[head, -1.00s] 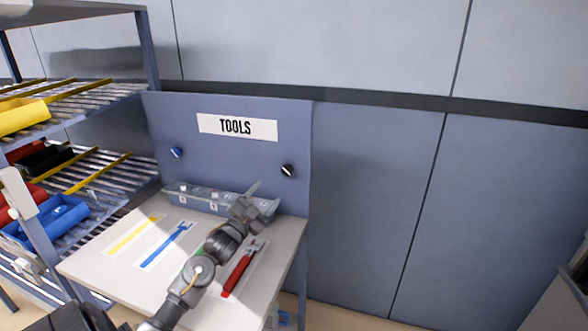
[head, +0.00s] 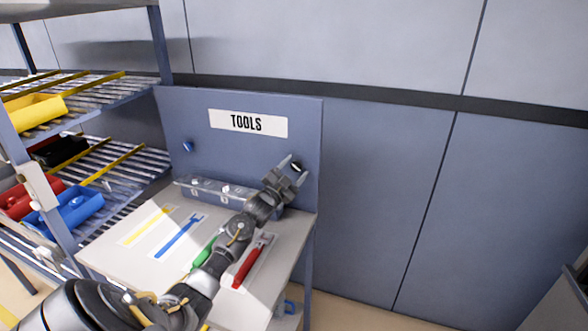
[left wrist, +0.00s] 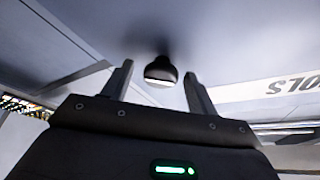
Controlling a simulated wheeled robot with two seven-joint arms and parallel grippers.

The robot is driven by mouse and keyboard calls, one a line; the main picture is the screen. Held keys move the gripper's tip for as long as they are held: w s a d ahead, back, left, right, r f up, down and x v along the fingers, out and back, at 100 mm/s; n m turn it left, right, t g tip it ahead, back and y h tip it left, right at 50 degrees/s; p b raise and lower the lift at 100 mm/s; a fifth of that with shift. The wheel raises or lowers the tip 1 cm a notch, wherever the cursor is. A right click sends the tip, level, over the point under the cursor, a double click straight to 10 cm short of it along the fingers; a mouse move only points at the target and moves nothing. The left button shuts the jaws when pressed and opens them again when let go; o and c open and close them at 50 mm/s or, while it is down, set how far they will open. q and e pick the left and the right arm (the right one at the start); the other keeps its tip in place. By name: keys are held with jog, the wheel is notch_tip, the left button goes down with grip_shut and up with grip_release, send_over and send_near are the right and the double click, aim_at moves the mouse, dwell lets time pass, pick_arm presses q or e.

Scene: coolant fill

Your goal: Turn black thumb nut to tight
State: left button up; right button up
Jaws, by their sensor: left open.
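The black thumb nut (head: 297,167) is on the upright blue panel, right of and below the TOOLS sign. In the left wrist view the black nut (left wrist: 161,70) has a pale end face and lies between the spread fingers. My left gripper (head: 293,168) is open, reaching up at the nut. In the left wrist view its two fingers (left wrist: 158,85) stand to either side of the nut, with gaps on both sides. Whether the fingertips reach past the nut cannot be told. My right gripper is not in view.
A blue knob (head: 187,146) is on the panel's left. The bench top (head: 120,255) holds yellow, blue, green and red tools, with a clear bin strip (head: 215,190) behind. A shelf rack (head: 130,165) with coloured bins stands left. The wall at right is clear.

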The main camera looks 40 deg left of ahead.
pick_arm(q)
jog(key=c, duration=1)
jog(key=shift+m, duration=0.3)
jog(key=m+g+h, duration=0.1)
jog(key=m, duration=0.2)
jog(key=m+h, duration=0.1)
jog(key=m, duration=0.2)
jog(key=shift+a+r+g, duration=0.1)
jog(key=shift+r+g, duration=0.05)
jog(key=shift+g, duration=0.25)
jog(key=m, duration=0.2)
jog(key=m+g, duration=0.1)
jog(key=m, duration=0.1)
jog(key=shift+r+g, duration=0.1)
jog(key=shift+g, duration=0.2)
jog(key=shift+m+g, duration=0.4)
jog(key=shift+m, duration=0.8)
jog(key=o, duration=1)
